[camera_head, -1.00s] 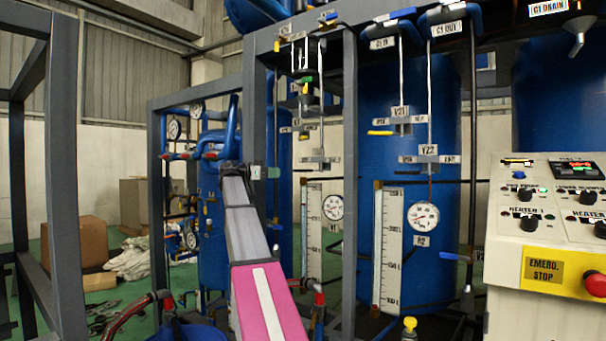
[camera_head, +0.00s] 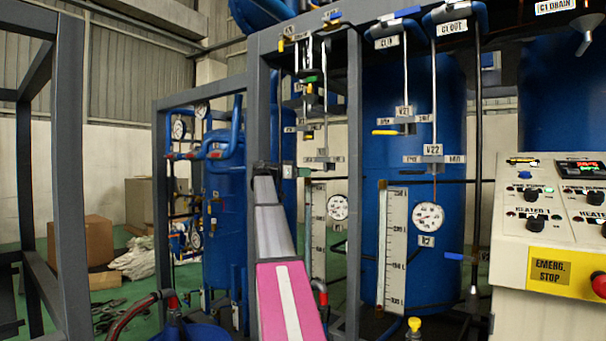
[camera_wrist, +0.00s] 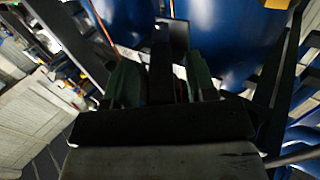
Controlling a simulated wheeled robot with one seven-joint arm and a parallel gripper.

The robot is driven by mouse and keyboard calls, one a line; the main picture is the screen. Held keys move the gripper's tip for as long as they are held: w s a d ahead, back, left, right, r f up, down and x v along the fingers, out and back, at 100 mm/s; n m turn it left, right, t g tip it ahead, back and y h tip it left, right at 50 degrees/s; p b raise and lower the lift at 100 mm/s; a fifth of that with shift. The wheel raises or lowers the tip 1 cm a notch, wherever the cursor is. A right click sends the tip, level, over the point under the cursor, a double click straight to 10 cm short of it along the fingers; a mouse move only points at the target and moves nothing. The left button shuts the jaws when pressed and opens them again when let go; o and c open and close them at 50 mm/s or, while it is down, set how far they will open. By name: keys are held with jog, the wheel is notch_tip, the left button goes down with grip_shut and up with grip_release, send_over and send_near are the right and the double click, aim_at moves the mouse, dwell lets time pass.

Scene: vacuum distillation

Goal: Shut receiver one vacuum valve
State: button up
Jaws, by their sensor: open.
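My gripper (camera_head: 287,171) is in front of the grey frame post in the head view, small and partly hidden by my arm. In the wrist view my gripper (camera_wrist: 163,72) has its two green fingers apart. A dark upright piece with a square end shows between them; I cannot tell what it is. The receiver one gauge (camera_head: 338,207) and sight scale stand right of the gripper. Above them is a labelled valve plate (camera_head: 322,160), its text too small to read. I cannot tell which valve is the receiver one vacuum valve.
Valves V21 (camera_head: 403,113), with a yellow handle to its left, and V22 (camera_head: 433,151) are on the right. The receiver two gauge (camera_head: 429,216) hangs below. The control panel (camera_head: 550,215) stands at far right.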

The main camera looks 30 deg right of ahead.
jog(key=shift+c, duration=0.3)
grip_shut()
jog(key=shift+s, duration=0.15)
